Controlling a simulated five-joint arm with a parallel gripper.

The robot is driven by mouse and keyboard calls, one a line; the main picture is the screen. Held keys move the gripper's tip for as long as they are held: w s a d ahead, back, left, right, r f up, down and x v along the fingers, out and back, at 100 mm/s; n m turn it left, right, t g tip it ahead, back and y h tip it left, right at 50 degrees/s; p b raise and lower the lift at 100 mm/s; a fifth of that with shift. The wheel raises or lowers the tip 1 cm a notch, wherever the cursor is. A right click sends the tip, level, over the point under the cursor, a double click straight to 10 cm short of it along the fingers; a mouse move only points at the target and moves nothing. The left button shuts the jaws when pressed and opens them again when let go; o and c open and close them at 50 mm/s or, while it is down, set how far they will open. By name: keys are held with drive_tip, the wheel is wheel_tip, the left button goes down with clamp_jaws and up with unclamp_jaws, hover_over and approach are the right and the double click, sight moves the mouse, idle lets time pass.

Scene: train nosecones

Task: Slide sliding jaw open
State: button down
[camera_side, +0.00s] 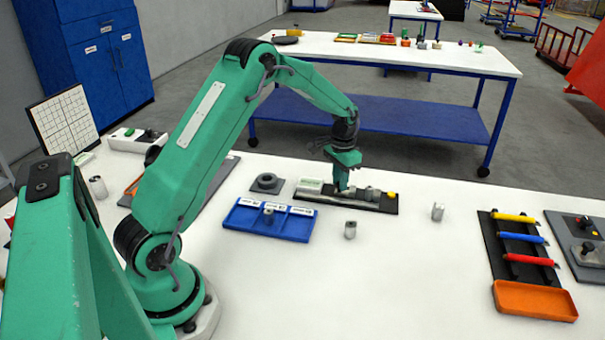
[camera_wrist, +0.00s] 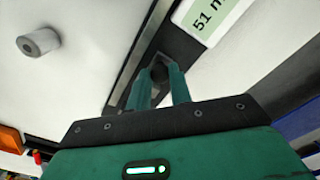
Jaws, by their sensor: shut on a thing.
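The measuring fixture is a long black base (camera_side: 384,208) on the white table, with a white display block (camera_side: 311,187) at its left end. In the wrist view its display (camera_wrist: 207,18) reads "51 m", cut off by the frame edge. My gripper (camera_side: 342,188) points down onto the middle of the fixture. In the wrist view my gripper (camera_wrist: 160,77) has its two green fingers closed on a small dark part of the sliding jaw (camera_wrist: 157,70), beside a metal rail. Most of the jaw is hidden by the fingers. Grey metal parts (camera_side: 373,194) stand right of the gripper.
A blue tray (camera_side: 296,228) with labelled compartments lies in front of the fixture. Loose grey cylinders stand nearby, one in front (camera_side: 350,229) and one to the right (camera_side: 438,211). A rack of coloured tools (camera_side: 520,243) and an orange tray (camera_side: 535,300) are farther right.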

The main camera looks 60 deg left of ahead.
sight(338, 183)
drive_tip(key=c, duration=1.5)
unclamp_jaws()
drive_tip(key=shift+s+a, duration=0.2)
drive_tip(key=shift+a, duration=0.05)
drive_tip(key=shift+c, duration=0.2)
drive_tip(key=shift+w+d+r, duration=0.1)
drive_tip(key=shift+r, duration=0.5)
wheel_tip(338, 183, up, 6)
drive_tip(key=shift+r, duration=0.4)
